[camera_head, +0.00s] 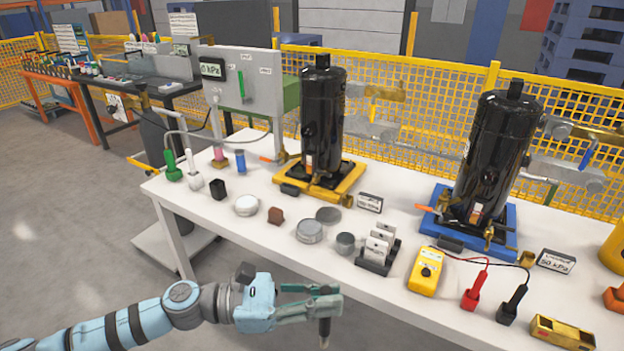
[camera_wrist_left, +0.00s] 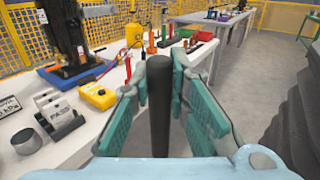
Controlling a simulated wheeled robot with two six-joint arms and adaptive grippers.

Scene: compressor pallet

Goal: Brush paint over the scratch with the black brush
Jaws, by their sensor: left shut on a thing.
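My left gripper (camera_head: 328,301) is shut on the black brush (camera_head: 325,330), in front of the table's near edge. The brush points down, with its tip low in the head view. In the left wrist view the dark round handle (camera_wrist_left: 159,110) stands upright between the teal finger pads. Two black compressors stand on the table: one (camera_head: 322,115) on a yellow base, the other (camera_head: 492,150) on a blue base. I cannot make out a clear scratch on either. A small pale orange patch (camera_head: 477,210) shows low on the right one. My right gripper is out of view.
The white table (camera_head: 390,290) holds small tins (camera_head: 309,231), a black holder with grey blocks (camera_head: 378,252), a yellow meter (camera_head: 426,271) and red and black clamps. A grey gauge panel (camera_head: 240,85) stands at the back left. The floor left of the table is open.

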